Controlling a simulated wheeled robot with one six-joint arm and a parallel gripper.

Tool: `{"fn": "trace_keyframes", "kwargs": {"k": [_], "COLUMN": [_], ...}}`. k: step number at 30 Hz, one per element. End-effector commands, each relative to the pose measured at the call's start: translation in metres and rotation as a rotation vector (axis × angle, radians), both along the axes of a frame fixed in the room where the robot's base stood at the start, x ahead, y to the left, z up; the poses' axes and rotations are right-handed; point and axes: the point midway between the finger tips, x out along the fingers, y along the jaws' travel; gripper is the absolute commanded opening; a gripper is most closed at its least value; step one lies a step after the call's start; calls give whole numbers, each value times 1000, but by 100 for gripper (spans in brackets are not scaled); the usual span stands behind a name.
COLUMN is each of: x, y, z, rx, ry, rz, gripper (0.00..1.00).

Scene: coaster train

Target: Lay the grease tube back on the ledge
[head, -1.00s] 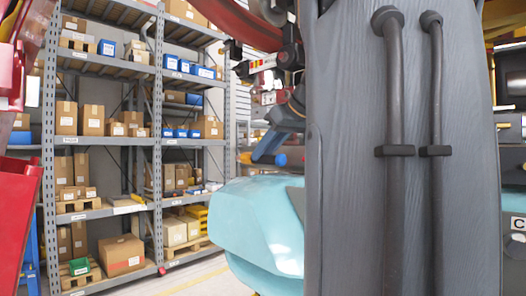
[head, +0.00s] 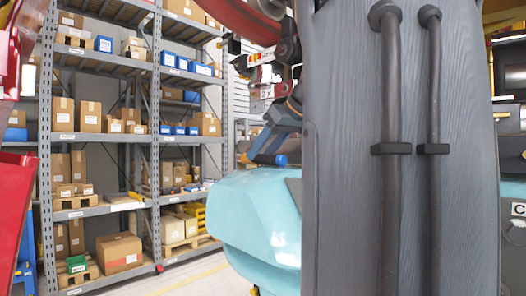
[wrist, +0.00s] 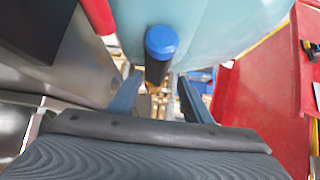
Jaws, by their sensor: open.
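The grease tube is a dark cylinder with a blue cap (wrist: 161,41) in the wrist view. Its cap end points toward the camera's top, and its dark body runs down between the fingers. My gripper (wrist: 158,86) is open, with one blue-grey finger on each side of the tube and visible gaps. In the head view my gripper (head: 268,150) is small, at the end of the arm, above the turquoise car body; the tube's blue cap (head: 281,160) shows beside it. I cannot pick out the ledge, nor tell what the tube rests on.
A smooth turquoise car body (head: 255,220) lies just below and beyond my gripper. A red panel (wrist: 262,85) stands at the right in the wrist view. Grey shelving (head: 152,140) with boxes stands at the back left. My own grey column blocks the middle right.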

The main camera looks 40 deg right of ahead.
Motion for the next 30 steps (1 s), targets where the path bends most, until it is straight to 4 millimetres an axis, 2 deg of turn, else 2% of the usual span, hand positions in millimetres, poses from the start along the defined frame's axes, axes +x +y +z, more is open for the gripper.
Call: {"fn": "trace_keyframes", "kwargs": {"k": [4, 15, 20, 30], "x": [-9, -50, -57, -57], "y": [-2, -5, -5, -5], "z": [9, 46, 53, 53], "rx": [-3, -2, -1, -1], "ry": [-3, -3, -2, -2], "rz": [-2, -2, -1, 0], "gripper": [45, 45, 45, 45]}}
